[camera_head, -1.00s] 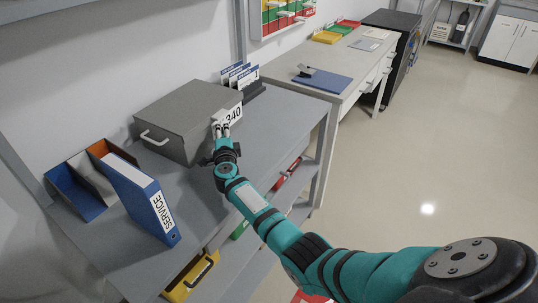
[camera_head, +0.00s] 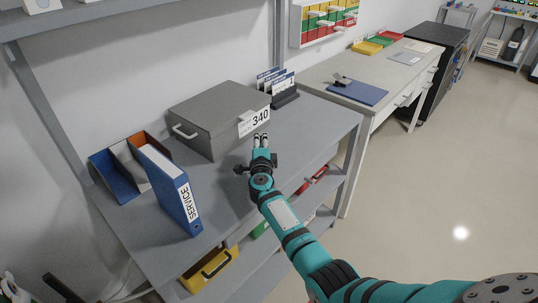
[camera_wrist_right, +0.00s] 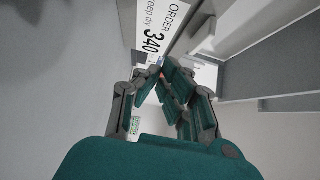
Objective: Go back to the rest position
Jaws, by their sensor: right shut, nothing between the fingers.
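My right gripper (camera_head: 261,140) is in the head view, over the grey shelf top (camera_head: 240,205), just in front of the grey box (camera_head: 215,115). It is shut and empty. The box carries a white label reading 340 (camera_head: 254,121). The label also shows in the right wrist view (camera_wrist_right: 160,32), ahead of the gripper (camera_wrist_right: 160,70). In the head view the fingertips are apart from the label, a little below it.
A blue SERVICE binder (camera_head: 172,190) stands beside an open file holder (camera_head: 122,168) at left. A card rack (camera_head: 280,90) stands behind the box. A yellow case (camera_head: 210,268) is on the lower shelf. A desk (camera_head: 345,75) stands beyond. Open floor (camera_head: 450,170) lies at right.

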